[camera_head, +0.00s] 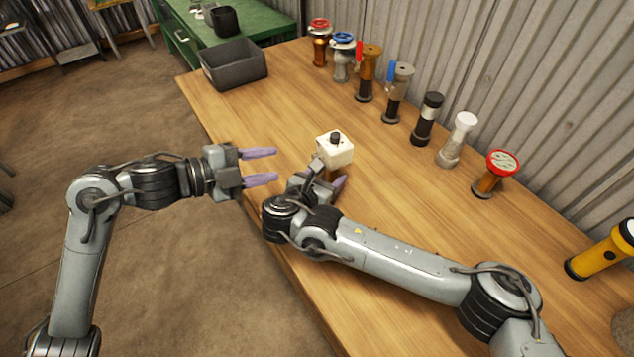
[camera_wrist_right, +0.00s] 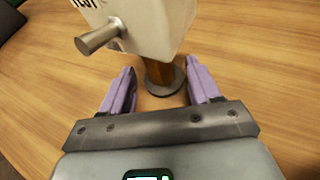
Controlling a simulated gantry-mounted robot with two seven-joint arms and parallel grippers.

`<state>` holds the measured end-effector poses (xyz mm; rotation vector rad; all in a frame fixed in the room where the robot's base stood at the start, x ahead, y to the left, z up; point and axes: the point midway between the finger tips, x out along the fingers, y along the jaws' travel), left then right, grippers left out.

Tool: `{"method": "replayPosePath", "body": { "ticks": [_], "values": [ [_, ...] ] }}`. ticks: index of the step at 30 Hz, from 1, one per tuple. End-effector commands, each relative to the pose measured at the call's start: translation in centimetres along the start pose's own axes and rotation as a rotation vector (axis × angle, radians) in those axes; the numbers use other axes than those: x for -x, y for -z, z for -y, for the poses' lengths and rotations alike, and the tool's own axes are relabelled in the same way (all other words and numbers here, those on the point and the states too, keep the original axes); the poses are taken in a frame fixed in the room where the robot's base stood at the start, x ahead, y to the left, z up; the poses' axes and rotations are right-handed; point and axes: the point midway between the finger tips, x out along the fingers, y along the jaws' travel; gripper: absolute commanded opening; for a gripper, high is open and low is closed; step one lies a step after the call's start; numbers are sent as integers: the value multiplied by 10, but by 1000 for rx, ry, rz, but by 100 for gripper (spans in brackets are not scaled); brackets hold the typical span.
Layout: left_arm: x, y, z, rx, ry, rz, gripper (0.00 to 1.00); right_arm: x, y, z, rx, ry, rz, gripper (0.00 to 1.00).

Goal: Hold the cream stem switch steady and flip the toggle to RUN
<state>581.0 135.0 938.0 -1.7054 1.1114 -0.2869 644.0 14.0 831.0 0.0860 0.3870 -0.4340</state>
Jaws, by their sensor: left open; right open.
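The cream stem switch (camera_head: 335,150) stands upright on the wooden table, a boxy head on a short brown stem. In the right wrist view the cream head (camera_wrist_right: 150,25) shows a metal toggle lever (camera_wrist_right: 98,36) and part of a dark label, cut off by the frame. The stem (camera_wrist_right: 160,76) rises from a dark round base. My right gripper (camera_wrist_right: 160,90) is open, its purple fingers on either side of the stem with gaps between. My left gripper (camera_head: 260,167) is open and empty, pointing right toward the switch, left of it and apart from it.
A row of several valves and stems, including a red-topped one (camera_head: 501,162) and a white-capped one (camera_head: 458,140), stands along the table's back. A grey bin (camera_head: 234,64) sits at the far left corner. A yellow flashlight (camera_head: 602,250) stands at the right. The table (camera_head: 400,205) is clear around the switch.

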Motion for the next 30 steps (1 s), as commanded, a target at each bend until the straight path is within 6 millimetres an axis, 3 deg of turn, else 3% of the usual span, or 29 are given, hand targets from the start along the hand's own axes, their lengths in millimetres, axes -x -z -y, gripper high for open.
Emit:
{"method": "replayPosePath", "body": {
  "ticks": [9, 21, 23, 30],
  "values": [
    [0, 0, 0, 1, 1, 0, 43, -33, 0, 0, -1, 1, 0, 62],
    [0, 0, 0, 1, 1, 0, 43, -38, 0, 0, 0, -1, 0, 62],
    [0, 0, 0, 1, 1, 0, 43, -38, 0, 0, 0, -1, 0, 56],
    [0, 0, 0, 1, 1, 0, 43, -38, 0, 0, 0, -1, 0, 19]
  ]
}}
